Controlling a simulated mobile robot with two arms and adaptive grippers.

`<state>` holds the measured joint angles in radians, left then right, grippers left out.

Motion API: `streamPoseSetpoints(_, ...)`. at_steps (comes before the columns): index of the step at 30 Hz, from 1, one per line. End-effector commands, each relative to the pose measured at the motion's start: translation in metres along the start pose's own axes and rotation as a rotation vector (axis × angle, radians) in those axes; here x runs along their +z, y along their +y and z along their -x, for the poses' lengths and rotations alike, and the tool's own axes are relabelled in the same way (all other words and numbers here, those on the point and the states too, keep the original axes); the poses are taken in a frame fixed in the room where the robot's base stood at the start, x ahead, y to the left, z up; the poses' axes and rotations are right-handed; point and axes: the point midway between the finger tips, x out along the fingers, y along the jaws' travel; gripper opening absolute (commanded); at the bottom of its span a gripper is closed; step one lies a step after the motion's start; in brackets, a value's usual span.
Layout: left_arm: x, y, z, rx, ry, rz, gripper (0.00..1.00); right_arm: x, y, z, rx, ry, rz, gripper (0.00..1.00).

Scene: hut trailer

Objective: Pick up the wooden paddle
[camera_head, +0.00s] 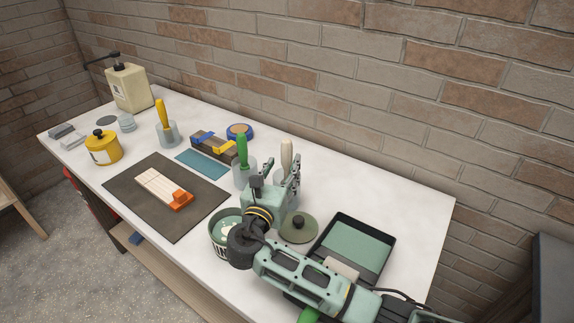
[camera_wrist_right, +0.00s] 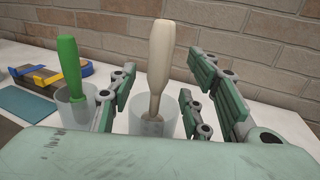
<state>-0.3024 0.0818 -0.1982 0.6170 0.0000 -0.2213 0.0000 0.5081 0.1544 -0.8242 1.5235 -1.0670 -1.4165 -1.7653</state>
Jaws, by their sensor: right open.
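The pale wooden paddle (camera_head: 286,153) stands upright in a translucent cup, thick handle end up. In the right wrist view the paddle (camera_wrist_right: 160,60) rises from its cup (camera_wrist_right: 141,122) at the middle of the picture. My right gripper (camera_head: 277,178) is open in front of the paddle. In the wrist view its fingers (camera_wrist_right: 163,88) show on the left and right of the paddle, with gaps on both sides. The lower part of the paddle is blurred by the cup, and my gripper hides part of the cup in the head view. My left gripper is not in view.
A green-handled tool (camera_head: 242,148) stands in a cup close on the left. A round green lid (camera_head: 299,230), a tin (camera_head: 222,228) and a black tray (camera_head: 350,246) are near my arm. A dark mat (camera_head: 133,200) lies at the left. The brick wall is behind.

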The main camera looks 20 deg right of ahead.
Motion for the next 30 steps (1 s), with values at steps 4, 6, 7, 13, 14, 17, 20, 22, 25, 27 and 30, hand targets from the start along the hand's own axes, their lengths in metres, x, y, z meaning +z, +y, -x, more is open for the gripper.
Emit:
streamPoseSetpoints(4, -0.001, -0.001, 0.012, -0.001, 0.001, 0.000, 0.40, 0.000, 0.001, -0.024, -0.003, -0.001, 0.003, 0.45)
streamPoseSetpoints(6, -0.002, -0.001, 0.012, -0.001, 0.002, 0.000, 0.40, -0.001, 0.001, -0.033, -0.002, -0.001, 0.002, 0.45)
streamPoseSetpoints(7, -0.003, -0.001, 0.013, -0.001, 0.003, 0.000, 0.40, -0.001, 0.001, -0.036, -0.001, -0.001, 0.001, 0.45)
streamPoseSetpoints(13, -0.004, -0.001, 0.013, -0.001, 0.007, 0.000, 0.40, -0.003, 0.001, -0.043, 0.001, 0.001, 0.000, 0.45)
streamPoseSetpoints(14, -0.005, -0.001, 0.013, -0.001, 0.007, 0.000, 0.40, -0.003, 0.001, -0.043, 0.001, 0.001, 0.000, 0.45)
streamPoseSetpoints(17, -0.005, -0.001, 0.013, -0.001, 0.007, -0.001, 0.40, -0.003, 0.001, -0.043, 0.001, 0.001, 0.000, 0.45)
streamPoseSetpoints(20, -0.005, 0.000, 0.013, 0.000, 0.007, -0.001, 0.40, -0.004, 0.001, -0.043, 0.001, 0.001, 0.000, 0.36)
streamPoseSetpoints(22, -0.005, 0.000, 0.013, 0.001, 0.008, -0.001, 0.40, -0.004, 0.001, -0.043, 0.001, 0.001, 0.000, 0.30)
streamPoseSetpoints(25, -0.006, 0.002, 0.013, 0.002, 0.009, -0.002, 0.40, -0.004, 0.001, -0.043, 0.001, 0.001, 0.000, 0.21)
streamPoseSetpoints(27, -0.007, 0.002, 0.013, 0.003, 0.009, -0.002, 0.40, -0.003, 0.001, -0.043, 0.001, 0.001, 0.000, 0.15)
streamPoseSetpoints(30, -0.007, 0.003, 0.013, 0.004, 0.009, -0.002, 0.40, -0.003, 0.001, -0.043, 0.001, 0.001, 0.000, 0.06)
